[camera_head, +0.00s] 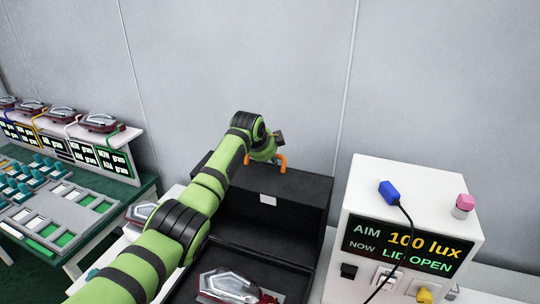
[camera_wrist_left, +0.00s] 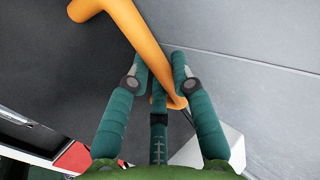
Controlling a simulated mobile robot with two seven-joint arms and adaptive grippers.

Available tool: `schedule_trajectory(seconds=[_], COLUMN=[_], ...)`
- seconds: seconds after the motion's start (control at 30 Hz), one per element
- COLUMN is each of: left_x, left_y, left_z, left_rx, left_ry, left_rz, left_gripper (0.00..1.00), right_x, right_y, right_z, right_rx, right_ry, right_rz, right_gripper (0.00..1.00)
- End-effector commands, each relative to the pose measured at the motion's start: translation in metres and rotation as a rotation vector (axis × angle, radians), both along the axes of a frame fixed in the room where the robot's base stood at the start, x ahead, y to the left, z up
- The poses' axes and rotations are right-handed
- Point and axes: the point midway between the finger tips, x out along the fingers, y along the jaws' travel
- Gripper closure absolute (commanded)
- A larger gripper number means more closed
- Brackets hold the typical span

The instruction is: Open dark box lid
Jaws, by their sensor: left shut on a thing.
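The dark box (camera_head: 262,241) stands in front of me, with its dark lid (camera_head: 300,205) raised at the back. An orange handle (camera_head: 282,163) sits at the lid's top edge. My left gripper (camera_head: 274,155) is at this handle, its fingers partly hidden by my own arm. In the left wrist view, the green fingers of my left gripper (camera_wrist_left: 158,70) are closed around the orange handle (camera_wrist_left: 142,32). The dark lid surface (camera_wrist_left: 55,75) lies to the left of it. A tail lamp (camera_head: 228,285) lies in the open box. My right gripper is out of view.
A white meter box (camera_head: 415,190) stands close to the right; its display (camera_head: 403,246) reads "100 lux" and "LID OPEN". A blue plug-like item (camera_head: 389,193) and a pink knob (camera_head: 464,202) are on top. A bench with several lamps (camera_head: 97,122) stands left. A wall rises behind.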

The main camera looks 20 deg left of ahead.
Motion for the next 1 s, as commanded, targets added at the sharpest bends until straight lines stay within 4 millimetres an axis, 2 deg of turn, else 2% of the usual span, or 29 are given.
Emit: schedule_trajectory(seconds=[0.13, 0.17, 0.2, 0.67, 0.87, 1.0], left_x=[0.001, 0.001, 0.001, -0.002, -0.015, -0.029], left_y=[-0.001, -0.001, -0.001, 0.0, 0.001, 0.001], left_z=[0.004, 0.004, 0.004, 0.005, 0.019, 0.037], left_rx=[-0.004, -0.004, -0.003, -0.001, 0.0, 0.0], left_ry=[-0.008, -0.008, -0.008, -0.002, -0.005, -0.007], left_rz=[0.001, 0.001, 0.0, 0.0, -0.001, -0.001], left_gripper=[1.0, 0.65, 0.51, 0.51, 0.51, 0.51], right_x=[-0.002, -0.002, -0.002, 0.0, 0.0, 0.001], right_y=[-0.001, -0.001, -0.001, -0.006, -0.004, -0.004], right_z=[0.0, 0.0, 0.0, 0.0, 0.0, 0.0], right_rx=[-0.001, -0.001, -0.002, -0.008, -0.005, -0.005], right_ry=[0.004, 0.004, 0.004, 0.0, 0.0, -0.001], right_rz=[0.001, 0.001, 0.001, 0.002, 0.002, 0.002], right_gripper=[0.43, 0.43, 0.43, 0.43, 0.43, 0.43])
